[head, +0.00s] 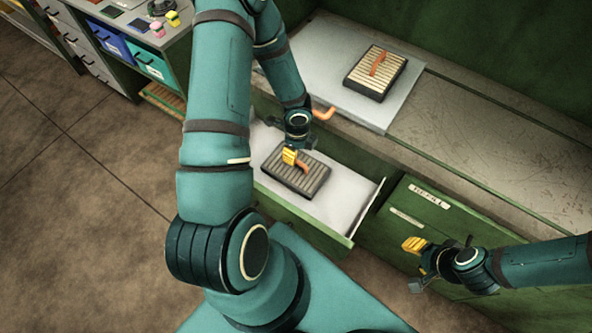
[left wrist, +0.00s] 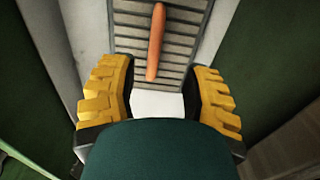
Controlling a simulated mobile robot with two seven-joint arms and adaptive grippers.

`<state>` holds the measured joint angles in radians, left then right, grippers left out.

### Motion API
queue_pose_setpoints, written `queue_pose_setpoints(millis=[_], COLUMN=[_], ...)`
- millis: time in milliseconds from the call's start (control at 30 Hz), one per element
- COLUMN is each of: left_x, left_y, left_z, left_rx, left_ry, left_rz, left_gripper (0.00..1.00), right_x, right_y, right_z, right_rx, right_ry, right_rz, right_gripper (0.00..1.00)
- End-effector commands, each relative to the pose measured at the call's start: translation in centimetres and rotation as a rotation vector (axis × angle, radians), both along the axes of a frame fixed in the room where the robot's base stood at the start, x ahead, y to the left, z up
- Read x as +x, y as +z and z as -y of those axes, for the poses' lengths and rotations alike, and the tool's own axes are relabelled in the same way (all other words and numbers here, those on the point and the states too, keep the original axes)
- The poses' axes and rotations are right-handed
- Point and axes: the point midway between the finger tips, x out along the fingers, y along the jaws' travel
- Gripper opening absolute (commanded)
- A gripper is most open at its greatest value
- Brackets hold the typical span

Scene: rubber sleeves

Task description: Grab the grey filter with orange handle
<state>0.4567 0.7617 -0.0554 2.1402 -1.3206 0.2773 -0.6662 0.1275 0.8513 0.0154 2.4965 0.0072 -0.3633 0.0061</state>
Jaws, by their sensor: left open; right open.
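The grey filter (head: 314,177) with an orange handle (head: 302,166) lies in the open drawer. My left gripper (head: 290,156) is open just above it, its yellow fingertips near the handle's left end in the head view. In the left wrist view the grey filter (left wrist: 182,48) and its orange handle (left wrist: 156,42) lie ahead of the two spread fingers of my left gripper (left wrist: 158,88). Nothing is between the fingers; I cannot tell whether they touch the filter. My right gripper (head: 418,262) is open and empty in front of the green cabinet at the lower right.
A cream filter (head: 359,78) with an orange handle lies on a pale panel (head: 405,105) on the worn bench (head: 500,155). The open drawer (head: 345,205) has a pale floor with bare room right of the filter. Blue and teal bins (head: 112,42) stand at upper left.

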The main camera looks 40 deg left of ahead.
Motion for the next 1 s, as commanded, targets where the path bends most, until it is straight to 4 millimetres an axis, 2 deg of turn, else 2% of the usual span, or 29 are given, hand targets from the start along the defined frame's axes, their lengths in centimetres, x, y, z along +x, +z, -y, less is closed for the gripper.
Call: queue_pose_setpoints(millis=[133, 433, 767, 867, 900, 933, 1000], left_x=[-0.2, -0.8, -0.7, -0.7, -0.7, -0.7, -0.7], left_y=[-1.0, -5.0, -5.3, -5.3, -5.3, -5.3, -5.3], left_z=[0.0, 0.0, 0.0, 0.0, 0.0, 0.0, 0.0], left_rx=[0.001, 0.0, 0.0, 0.0, 0.0, 0.0, 0.0], left_ry=[0.0, 0.0, 0.001, 0.001, 0.001, 0.001, 0.001], left_rz=[0.0, -0.001, 0.0, 0.0, 0.0, 0.0, 0.0], left_gripper=[0.48, 0.48, 0.48, 0.19, 0.05, 0.0, 0.0], right_x=[-0.1, -0.8, -0.9, -0.9, -0.9, -0.9, -0.9], right_y=[-0.6, -2.8, -2.8, -2.8, -2.8, -2.8, -2.8], right_z=[0.0, -0.2, -0.2, -0.2, -0.2, -0.2, -0.2], right_rx=[0.001, 0.005, 0.005, 0.005, 0.005, 0.005, 0.005], right_ry=[0.003, 0.015, 0.017, 0.017, 0.017, 0.017, 0.017], right_rz=[-0.003, -0.018, -0.021, -0.021, -0.021, -0.021, -0.021], right_gripper=[0.47, 0.47, 0.47, 0.47, 0.47, 0.47, 0.47])
